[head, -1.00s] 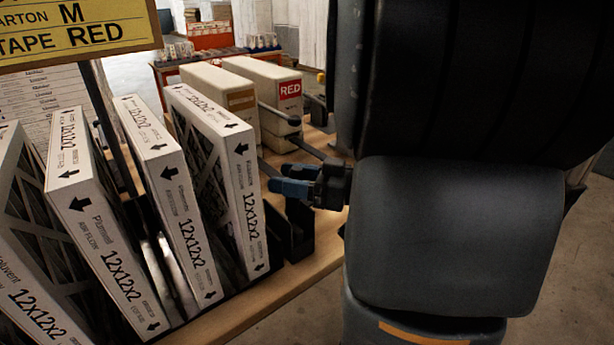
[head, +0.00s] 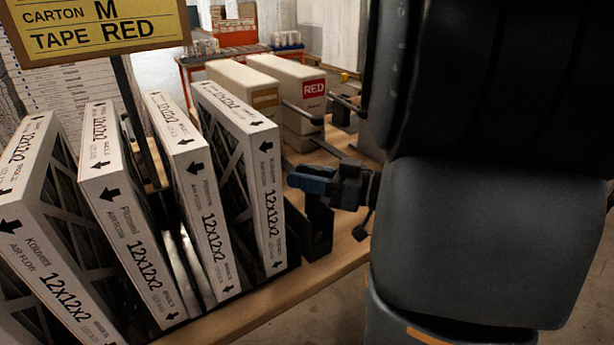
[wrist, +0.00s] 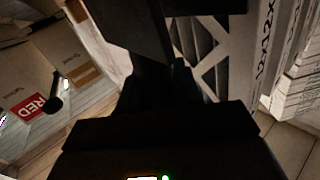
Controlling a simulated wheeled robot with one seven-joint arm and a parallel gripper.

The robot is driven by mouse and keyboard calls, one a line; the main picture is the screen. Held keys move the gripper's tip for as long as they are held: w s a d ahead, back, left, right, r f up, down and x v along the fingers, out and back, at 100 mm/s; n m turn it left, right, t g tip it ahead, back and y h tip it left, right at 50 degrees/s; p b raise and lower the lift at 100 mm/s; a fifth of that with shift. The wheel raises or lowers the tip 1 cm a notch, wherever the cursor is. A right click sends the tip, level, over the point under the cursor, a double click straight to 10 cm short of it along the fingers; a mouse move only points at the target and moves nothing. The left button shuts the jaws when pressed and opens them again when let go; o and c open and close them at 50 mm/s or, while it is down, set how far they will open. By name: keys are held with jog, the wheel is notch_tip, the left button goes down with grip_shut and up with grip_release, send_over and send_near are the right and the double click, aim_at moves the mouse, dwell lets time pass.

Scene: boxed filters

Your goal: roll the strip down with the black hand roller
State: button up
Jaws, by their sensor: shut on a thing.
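My gripper (head: 315,181) is beside the rightmost boxed filter (head: 268,195), in front of the pale boxes. Its blue-tipped fingers point left. It is shut on a dark thing that I take to be the black hand roller (wrist: 140,35); dark on dark in the wrist view, its outline is unclear. In the wrist view the lattice face and printed edge of a filter (wrist: 240,60) are close on the right. I cannot make out the strip in either view.
Several white 12x12x2 filters lean in a black rack (head: 318,228) on the wooden table (head: 345,245). Two pale boxes (head: 290,75) stand behind, one labelled RED. A yellow sign (head: 100,28) reads carton M, tape RED. My arm hides the right side.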

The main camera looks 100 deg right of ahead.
jog(key=o, duration=0.5)
jog(key=shift+c, duration=0.2)
jog(key=c, duration=0.4)
jog(key=shift+c, duration=0.2)
jog(key=shift+r, duration=0.15)
notch_tip(320, 180, up, 13)
jog(key=p, duration=0.4)
jog(key=shift+s+r, duration=0.15)
jog(key=shift+r, duration=0.05)
jog(key=shift+d, duration=0.1)
dwell(0.4)
